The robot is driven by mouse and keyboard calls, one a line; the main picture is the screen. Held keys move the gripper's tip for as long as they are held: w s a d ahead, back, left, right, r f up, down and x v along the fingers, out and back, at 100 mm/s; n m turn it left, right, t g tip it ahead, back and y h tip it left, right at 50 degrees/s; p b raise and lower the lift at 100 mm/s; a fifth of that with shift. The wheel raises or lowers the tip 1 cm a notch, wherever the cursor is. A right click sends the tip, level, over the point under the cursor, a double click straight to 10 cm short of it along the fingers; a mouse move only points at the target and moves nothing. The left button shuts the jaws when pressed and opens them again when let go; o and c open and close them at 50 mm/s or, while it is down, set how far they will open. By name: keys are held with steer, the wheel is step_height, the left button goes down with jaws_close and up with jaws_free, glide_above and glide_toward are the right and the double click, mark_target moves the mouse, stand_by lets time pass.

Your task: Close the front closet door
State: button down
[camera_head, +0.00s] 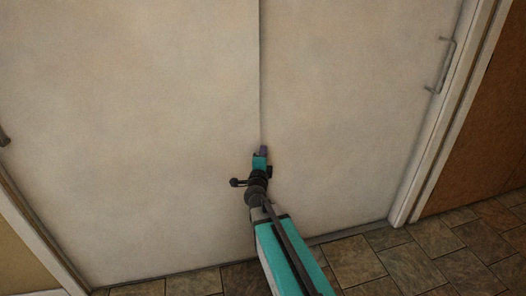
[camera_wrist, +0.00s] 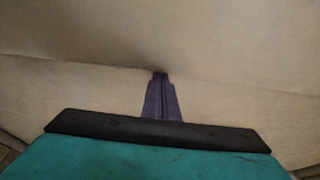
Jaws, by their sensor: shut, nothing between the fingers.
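The closet front fills most of the head view as two large pale panels, a left panel (camera_head: 120,130) and a right panel (camera_head: 345,120). A thin vertical seam (camera_head: 261,70) runs between them. My gripper (camera_head: 262,149) is shut and empty, with its tip at or very near the panel face by the seam. In the wrist view the purple fingers (camera_wrist: 160,97) are together, pointing at the pale surface (camera_wrist: 230,50), where a line crosses near their tips. I cannot tell whether they touch it. A bar handle (camera_head: 444,66) is on the right panel's outer side.
A dark handle (camera_head: 3,137) shows at the left edge. A white door frame (camera_head: 440,120) stands on the right, with a brown surface (camera_head: 487,130) beyond it. Brown floor tiles (camera_head: 400,265) lie along the bottom of the panels.

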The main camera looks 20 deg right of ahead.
steer(key=shift+w+a+y, duration=0.2)
steer(key=shift+a+y, duration=0.1)
steer(key=shift+a, duration=0.5)
steer(key=shift+d, duration=0.1)
steer(key=s+d+b, duration=0.1)
steer(key=d+b, duration=0.1)
steer(key=d, duration=0.3)
steer(key=shift+h, duration=0.4)
steer(key=p+v, duration=0.3)
steer(key=v, duration=0.2)
steer(key=shift+d+r+p, duration=0.1)
steer(key=shift+d+p, duration=0.1)
steer(key=shift+p, duration=0.2)
steer(key=shift+s+p, duration=0.2)
steer(key=shift+p, duration=0.7)
steer(key=p+v, duration=0.1)
steer(key=p, duration=0.6)
steer(key=shift+s+a, duration=0.25)
steer(key=shift+s, duration=0.1)
